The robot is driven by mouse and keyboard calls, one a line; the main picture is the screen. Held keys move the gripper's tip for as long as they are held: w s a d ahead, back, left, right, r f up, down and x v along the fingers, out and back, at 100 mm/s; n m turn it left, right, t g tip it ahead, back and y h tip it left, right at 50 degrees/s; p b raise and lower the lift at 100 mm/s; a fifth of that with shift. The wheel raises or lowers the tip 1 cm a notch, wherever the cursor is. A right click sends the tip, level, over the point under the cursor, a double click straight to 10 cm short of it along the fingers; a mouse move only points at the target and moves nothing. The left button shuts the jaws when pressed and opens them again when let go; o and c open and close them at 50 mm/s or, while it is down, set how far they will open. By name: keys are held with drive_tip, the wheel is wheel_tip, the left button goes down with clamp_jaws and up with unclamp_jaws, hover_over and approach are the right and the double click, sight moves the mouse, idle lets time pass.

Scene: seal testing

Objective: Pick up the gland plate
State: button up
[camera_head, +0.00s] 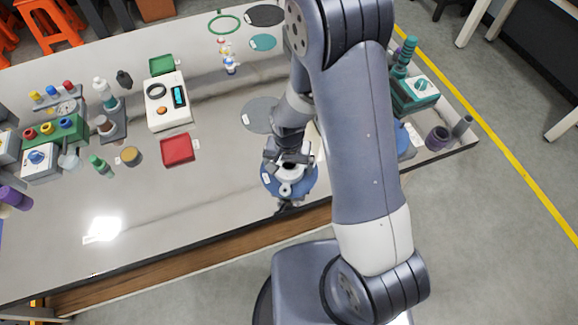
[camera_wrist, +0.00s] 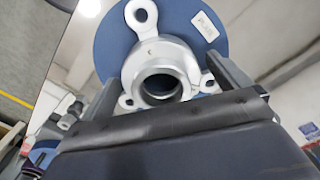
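The gland plate (camera_wrist: 155,52) is a silver metal piece with a round central bore and rounded ears with holes. It lies on a round blue base (camera_wrist: 205,12) with a small white label. In the head view, the gland plate (camera_head: 285,189) shows as a pale shape on the blue base (camera_head: 308,186) near the table's front edge, partly covered by my gripper. My gripper (camera_head: 288,158) is over it. In the wrist view, its dark fingers stand apart on the left and right of the plate, near its side ears. I cannot tell whether they touch it.
A grey disc (camera_head: 260,114) lies just behind my gripper. A red tray (camera_head: 178,150) and a white meter box (camera_head: 166,104) stand to the left. A teal device (camera_head: 415,92) and a dark purple cup (camera_head: 437,138) are at the right end. The table's (camera_head: 190,215) front left is clear.

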drive_tip(key=c, duration=1.1)
drive_tip(key=shift+c, duration=0.2)
drive_tip(key=shift+r, duration=0.1)
